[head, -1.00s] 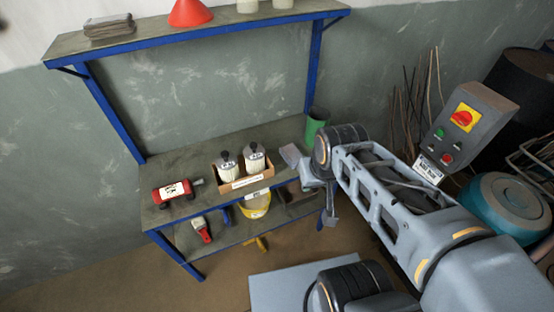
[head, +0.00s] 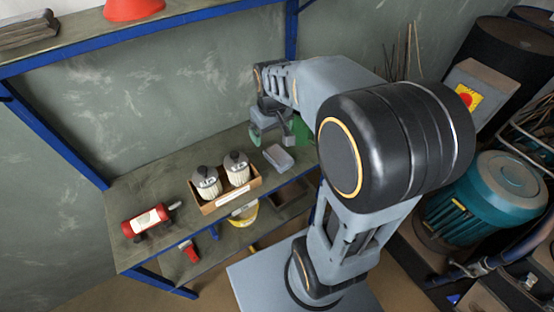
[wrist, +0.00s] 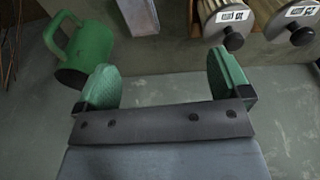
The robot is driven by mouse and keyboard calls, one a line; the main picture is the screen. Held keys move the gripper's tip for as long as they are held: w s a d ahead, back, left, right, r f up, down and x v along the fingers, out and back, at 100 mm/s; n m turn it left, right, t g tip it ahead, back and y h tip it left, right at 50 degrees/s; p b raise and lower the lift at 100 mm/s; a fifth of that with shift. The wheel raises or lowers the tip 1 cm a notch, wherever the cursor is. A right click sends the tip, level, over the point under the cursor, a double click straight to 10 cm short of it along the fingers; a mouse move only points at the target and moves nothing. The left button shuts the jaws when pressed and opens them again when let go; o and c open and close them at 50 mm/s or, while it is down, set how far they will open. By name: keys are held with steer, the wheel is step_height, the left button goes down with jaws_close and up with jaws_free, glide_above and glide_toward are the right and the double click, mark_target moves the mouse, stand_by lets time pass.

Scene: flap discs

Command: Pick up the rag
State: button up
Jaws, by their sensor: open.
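My gripper (head: 270,132) is above the bench, just behind the grey piece and in front of the green mug. In the wrist view my gripper (wrist: 162,80) has its two green-padded fingers wide apart, with nothing between them. The grey piece is beyond the fingertips, not touched.
The green mug (wrist: 85,50) stands close by my left finger in the wrist view. Two white canisters with black knobs sit in a cardboard box (head: 232,197). A red tool (head: 146,220) lies farther left. The upper shelf (head: 190,38) overhangs the bench's back.

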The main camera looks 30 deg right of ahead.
steer(key=shift+o, duration=0.3)
steer(key=w+d+f+g+b, duration=0.1)
steer(key=w+d+f, duration=0.3)
steer(key=w+f, duration=0.1)
steer(key=shift+f+n, duration=0.4)
steer(key=shift+f, duration=0.4)
glide_above(278, 154)
steer(key=f, duration=0.8)
steer(key=shift+a+b, duration=0.25)
steer(key=shift+b, duration=0.15)
steer(key=shift+d+f, duration=0.2)
steer(key=shift+f, duration=2.75)
steer(key=shift+c, duration=0.5)
steer(key=c, duration=0.8)
steer(key=shift+w+r, duration=0.1)
